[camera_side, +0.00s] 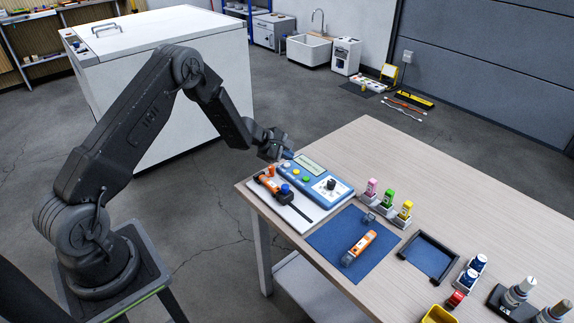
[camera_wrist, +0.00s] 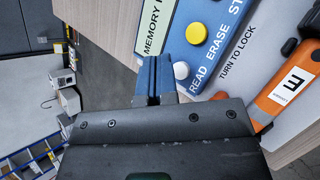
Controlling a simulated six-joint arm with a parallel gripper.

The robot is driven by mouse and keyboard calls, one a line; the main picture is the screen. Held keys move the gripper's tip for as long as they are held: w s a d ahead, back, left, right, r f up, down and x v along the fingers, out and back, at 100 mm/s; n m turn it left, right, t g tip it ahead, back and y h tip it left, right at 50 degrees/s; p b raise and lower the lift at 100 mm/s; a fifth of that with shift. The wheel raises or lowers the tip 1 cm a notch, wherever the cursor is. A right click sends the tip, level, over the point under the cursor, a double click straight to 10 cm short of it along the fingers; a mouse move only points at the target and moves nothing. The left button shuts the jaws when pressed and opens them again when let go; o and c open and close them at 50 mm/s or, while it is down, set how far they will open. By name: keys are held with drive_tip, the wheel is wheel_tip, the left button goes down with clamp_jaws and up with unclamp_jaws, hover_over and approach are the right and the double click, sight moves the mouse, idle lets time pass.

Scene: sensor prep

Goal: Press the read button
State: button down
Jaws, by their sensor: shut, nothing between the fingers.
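The blue device (camera_side: 318,177) lies at the table's far-left corner, with a display and a row of round buttons. In the wrist view, a white button (camera_wrist: 181,70) sits beside the word READ on the blue panel (camera_wrist: 214,62). A yellow button (camera_wrist: 195,33) sits beside the word ERASE. My gripper (camera_wrist: 153,64) is shut and empty, its blue fingertips just left of the white button. In the side view my gripper (camera_side: 287,154) is over the device's far-left end. I cannot tell whether it touches the panel.
An orange and black sensor (camera_side: 271,183) lies on a white board beside the device, and shows in the wrist view (camera_wrist: 285,97). A blue mat (camera_side: 330,232) holds another orange tool (camera_side: 360,244). Small coloured bottles (camera_side: 388,198) stand to the right.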

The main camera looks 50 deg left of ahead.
sight(287, 166)
drive_tip(key=shift+r, duration=2.25)
drive_tip(key=shift+r, duration=0.1)
drive_tip(key=s+d+r+m+g+h, duration=0.1)
drive_tip(key=s+d+r+m, duration=0.45)
drive_tip(key=d+r, duration=0.4)
drive_tip(key=s+d+r+m+g+h, duration=0.1)
drive_tip(key=s+d+r+m, duration=0.45)
drive_tip(key=r, duration=0.65)
drive_tip(key=s+d+r+m+g+y, duration=0.1)
drive_tip(key=s+d+r+m, duration=0.15)
drive_tip(key=s, duration=0.45)
drive_tip(key=s+d+r+m+g+y, duration=0.1)
drive_tip(key=s+d+r+m, duration=0.1)
drive_tip(key=s+m, duration=0.3)
drive_tip(key=s+a+m+t+y, duration=0.1)
drive_tip(key=s+a+m+y, duration=0.1)
drive_tip(key=s, duration=1.1)
drive_tip(key=shift+f+m+y, duration=0.45)
drive_tip(key=shift+m+y, duration=0.4)
drive_tip(key=shift+y, duration=0.05)
